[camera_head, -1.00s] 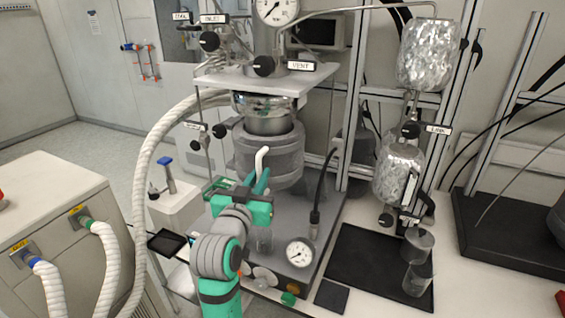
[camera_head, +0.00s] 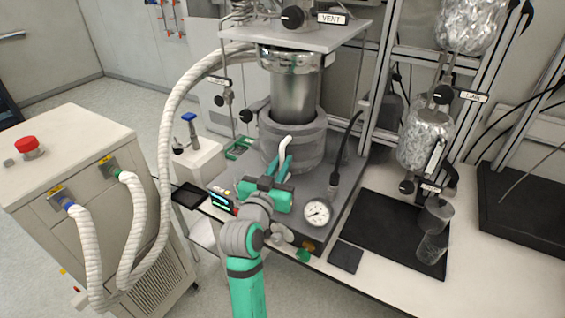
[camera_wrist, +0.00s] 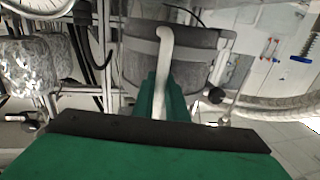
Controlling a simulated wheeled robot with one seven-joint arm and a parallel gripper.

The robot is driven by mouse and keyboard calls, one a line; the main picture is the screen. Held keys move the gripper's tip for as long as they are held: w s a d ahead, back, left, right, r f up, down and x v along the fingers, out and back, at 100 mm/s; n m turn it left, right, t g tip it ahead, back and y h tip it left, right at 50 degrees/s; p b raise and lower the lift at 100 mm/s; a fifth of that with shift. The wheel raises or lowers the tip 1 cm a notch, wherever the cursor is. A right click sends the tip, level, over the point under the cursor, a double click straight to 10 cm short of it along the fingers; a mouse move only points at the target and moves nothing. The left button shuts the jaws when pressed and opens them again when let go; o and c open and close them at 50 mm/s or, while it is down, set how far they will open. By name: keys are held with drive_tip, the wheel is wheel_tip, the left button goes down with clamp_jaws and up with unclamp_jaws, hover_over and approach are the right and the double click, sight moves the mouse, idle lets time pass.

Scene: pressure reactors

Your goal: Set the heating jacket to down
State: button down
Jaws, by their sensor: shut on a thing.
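The heating jacket (camera_head: 309,137) is a grey cylinder around the lower part of the steel reactor vessel (camera_head: 295,92). A tall band of bare steel shows above its rim, and its bottom is close to the grey base plate; I cannot tell if they touch. A white bent handle (camera_head: 285,142) stands at the jacket's front. My gripper (camera_head: 281,168) is shut on this handle from the front. In the wrist view the green fingers (camera_wrist: 161,98) close around the handle's stem, with the jacket (camera_wrist: 195,62) right behind. The fingertips partly hide the stem.
A round pressure gauge (camera_head: 317,212) sits at the base's front right. A black tray (camera_head: 372,235) with glass beakers (camera_head: 433,232) lies to the right. White hoses (camera_head: 166,135) run at the left from the cabinet (camera_head: 75,150). A top plate (camera_head: 300,40) hangs over the vessel.

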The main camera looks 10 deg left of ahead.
drive_tip(key=c, duration=1.9)
unclamp_jaws()
drive_tip(key=shift+f, duration=0.45)
drive_tip(key=shift+c, duration=0.2)
drive_tip(key=shift+o, duration=0.9)
drive_tip(key=shift+r, duration=0.15)
drive_tip(key=s+a, duration=0.2)
drive_tip(key=s, duration=0.8)
drive_tip(key=shift+s, duration=0.35)
drive_tip(key=shift+d, duration=0.1)
drive_tip(key=s+d+f+n+g+y, duration=0.1)
drive_tip(key=s+d+f+n+y, duration=0.15)
drive_tip(key=s+f, duration=0.65)
drive_tip(key=s+d+f+n+g+y, duration=0.15)
drive_tip(key=s+d+f, duration=0.3)
drive_tip(key=f, duration=0.85)
drive_tip(key=s+d+f+m, duration=0.1)
drive_tip(key=s+d, duration=0.1)
drive_tip(key=s, duration=1.1)
drive_tip(key=s+d+f+m, duration=0.1)
drive_tip(key=s+d, duration=0.1)
drive_tip(key=s, duration=1)
drive_tip(key=shift+s+d+f+h, duration=0.25)
drive_tip(key=shift+s+d+h, duration=0.1)
drive_tip(key=shift+d+h, duration=0.05)
